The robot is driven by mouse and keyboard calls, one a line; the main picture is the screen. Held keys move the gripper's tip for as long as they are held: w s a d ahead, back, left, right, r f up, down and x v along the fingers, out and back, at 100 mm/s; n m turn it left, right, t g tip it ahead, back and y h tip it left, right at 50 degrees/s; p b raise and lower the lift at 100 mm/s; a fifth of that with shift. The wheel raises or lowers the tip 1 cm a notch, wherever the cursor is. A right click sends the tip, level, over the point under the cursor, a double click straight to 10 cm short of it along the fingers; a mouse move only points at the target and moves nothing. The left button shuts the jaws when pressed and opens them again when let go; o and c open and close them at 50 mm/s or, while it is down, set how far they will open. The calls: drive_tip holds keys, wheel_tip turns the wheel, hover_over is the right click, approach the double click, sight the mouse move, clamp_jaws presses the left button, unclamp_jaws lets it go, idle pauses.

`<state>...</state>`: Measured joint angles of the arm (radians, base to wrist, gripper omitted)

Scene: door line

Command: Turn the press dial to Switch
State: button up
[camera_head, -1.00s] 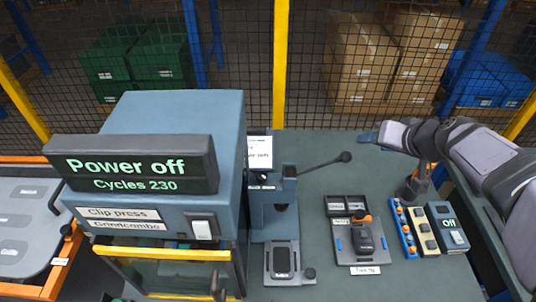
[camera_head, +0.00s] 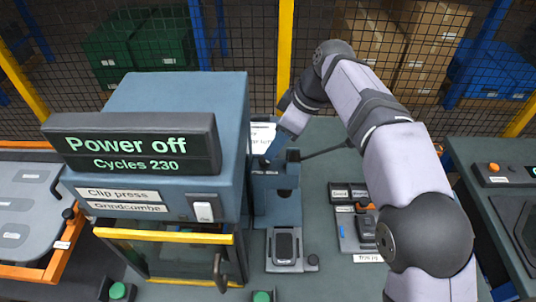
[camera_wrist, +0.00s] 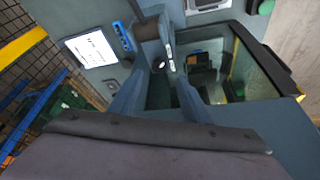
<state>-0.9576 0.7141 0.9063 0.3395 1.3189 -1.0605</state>
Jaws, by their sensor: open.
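The clip press (camera_head: 185,105) is a blue-grey box at the left of the head view, labelled "Clip press". Its display (camera_head: 135,145) reads "Power off" and "Cycles 230". A white rocker switch (camera_head: 203,212) sits on its front. I cannot make out a dial for certain in either view. My gripper (camera_head: 272,150) is beside the press's right rear side, partly hidden in the head view. In the wrist view my gripper (camera_wrist: 161,78) has its two blue-grey fingers apart, with nothing visibly held. A small dark round part (camera_wrist: 159,62) shows between the fingertips, too small to identify.
A lever device (camera_head: 270,195) stands right of the press, close to my gripper. A white notice (camera_wrist: 90,55) is nearby. A yellow-barred window (camera_head: 165,237) fronts the press. A mesh fence (camera_head: 240,45) stands behind.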

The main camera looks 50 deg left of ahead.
sight(265, 162)
drive_tip(key=shift+p+x, duration=1.15)
drive_tip(key=shift+x, duration=2.25)
drive_tip(key=c, duration=1)
